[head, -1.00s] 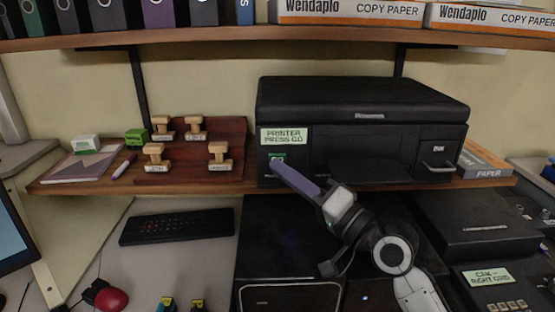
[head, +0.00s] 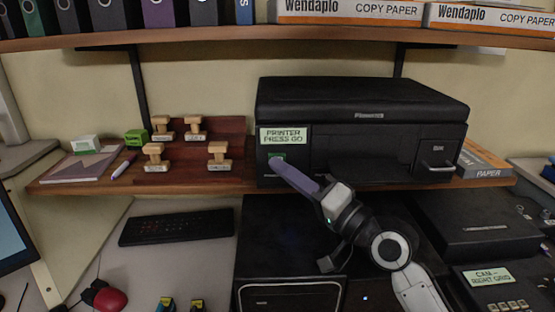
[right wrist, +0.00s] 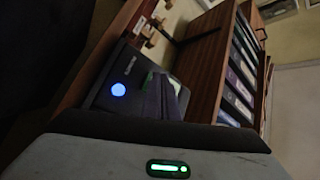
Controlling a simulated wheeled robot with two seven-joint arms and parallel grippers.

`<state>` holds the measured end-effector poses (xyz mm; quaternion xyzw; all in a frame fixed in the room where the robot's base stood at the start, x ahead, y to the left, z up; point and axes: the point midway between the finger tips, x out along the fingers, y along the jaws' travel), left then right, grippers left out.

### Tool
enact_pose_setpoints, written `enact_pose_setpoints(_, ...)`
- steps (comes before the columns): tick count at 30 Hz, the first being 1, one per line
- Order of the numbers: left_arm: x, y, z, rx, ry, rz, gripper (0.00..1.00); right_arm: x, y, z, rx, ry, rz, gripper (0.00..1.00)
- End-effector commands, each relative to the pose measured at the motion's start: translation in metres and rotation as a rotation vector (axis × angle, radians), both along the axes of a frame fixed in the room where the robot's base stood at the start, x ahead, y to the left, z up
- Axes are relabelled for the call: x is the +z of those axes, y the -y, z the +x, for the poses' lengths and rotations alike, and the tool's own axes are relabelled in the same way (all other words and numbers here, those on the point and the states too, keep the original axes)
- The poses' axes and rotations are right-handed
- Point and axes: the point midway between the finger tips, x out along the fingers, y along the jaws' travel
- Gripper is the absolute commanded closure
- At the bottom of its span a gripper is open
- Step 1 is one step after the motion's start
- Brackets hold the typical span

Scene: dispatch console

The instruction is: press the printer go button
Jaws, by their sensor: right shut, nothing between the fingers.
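The black printer (head: 400,110) stands on the wooden shelf with a pale "PRINTER PRESS GO" label (head: 283,136) on its front left. Just below the label is the small green go button (head: 277,154), partly hidden by a fingertip. My right gripper (head: 275,163) is shut and empty, its long purple fingers reaching up and left to the button's lower edge. Whether they touch it I cannot tell. The purple fingers also show in the right wrist view (right wrist: 171,92), in front of a dark box. My left gripper is not in view.
A stamp rack (head: 230,132) with several wooden-handled stamps stands close left of the printer. A paper pack (head: 484,160) lies right of it. An upper shelf (head: 200,38) runs above. Below are a keyboard (head: 177,226) and a dark cabinet (head: 290,235).

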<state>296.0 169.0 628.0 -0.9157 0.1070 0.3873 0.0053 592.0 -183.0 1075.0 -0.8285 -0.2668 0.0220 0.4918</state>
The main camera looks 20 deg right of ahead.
Motion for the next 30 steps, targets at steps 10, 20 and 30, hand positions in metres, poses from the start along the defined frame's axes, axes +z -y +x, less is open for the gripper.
enact_pose_setpoints(10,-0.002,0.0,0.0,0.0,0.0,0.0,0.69,0.004,0.005,0.006,-0.008,0.008,0.001,1.0)
enact_pose_setpoints(20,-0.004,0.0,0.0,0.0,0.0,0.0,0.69,0.005,0.008,0.011,-0.012,0.009,0.001,1.0)
enact_pose_setpoints(30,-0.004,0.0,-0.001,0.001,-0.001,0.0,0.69,0.005,0.009,0.013,-0.015,0.009,0.002,1.0)
